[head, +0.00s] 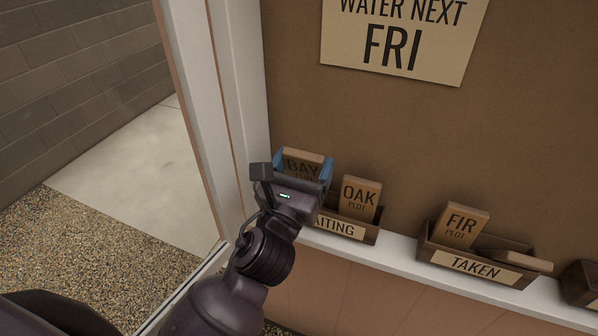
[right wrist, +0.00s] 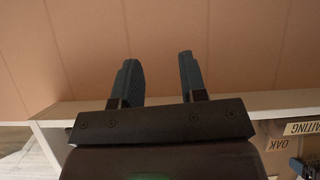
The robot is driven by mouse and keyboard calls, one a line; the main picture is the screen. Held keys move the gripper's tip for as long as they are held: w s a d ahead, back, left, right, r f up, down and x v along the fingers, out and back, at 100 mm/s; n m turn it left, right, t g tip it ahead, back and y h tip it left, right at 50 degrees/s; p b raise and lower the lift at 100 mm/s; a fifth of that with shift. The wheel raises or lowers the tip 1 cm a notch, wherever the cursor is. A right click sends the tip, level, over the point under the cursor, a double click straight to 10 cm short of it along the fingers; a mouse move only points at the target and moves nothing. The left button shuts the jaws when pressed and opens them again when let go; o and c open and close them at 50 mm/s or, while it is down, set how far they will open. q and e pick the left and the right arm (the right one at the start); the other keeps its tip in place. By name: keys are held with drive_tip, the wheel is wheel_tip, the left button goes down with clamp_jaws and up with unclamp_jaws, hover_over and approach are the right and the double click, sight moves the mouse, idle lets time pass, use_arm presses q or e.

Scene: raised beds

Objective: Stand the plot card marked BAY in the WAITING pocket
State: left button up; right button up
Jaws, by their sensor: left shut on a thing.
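The BAY card (head: 304,161) is a wooden block held upright between the blue fingertips of my left gripper (head: 303,168), which is shut on it. It is at the left end of the WAITING pocket (head: 371,236), left of the OAK card (head: 361,197), which stands in that pocket. My gripper hides the BAY card's lower part and the pocket's left end, so I cannot tell whether the card touches the pocket floor. My right gripper (right wrist: 158,80) is open and empty in the right wrist view, before a pinkish panel. The WAITING label (right wrist: 299,128) shows upside down there.
The TAKEN pocket (head: 427,249) holds the FIR card (head: 460,225) and a tilted card (head: 515,260). Another pocket (head: 580,284) is cut off at the right edge. The pockets stand on a white ledge (head: 400,267) below a brown board with a notice (head: 402,38). A white post stands left.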

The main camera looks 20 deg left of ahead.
use_arm(q)
drive_tip(key=shift+w+f, duration=0.1)
drive_tip(key=shift+w, duration=0.65)
drive_tip(key=shift+f+b, duration=0.7)
drive_tip(key=shift+f, duration=0.05)
drive_tip(key=shift+f+b, duration=1.2)
drive_tip(key=shift+f, duration=0.45)
drive_tip(key=o, duration=0.9)
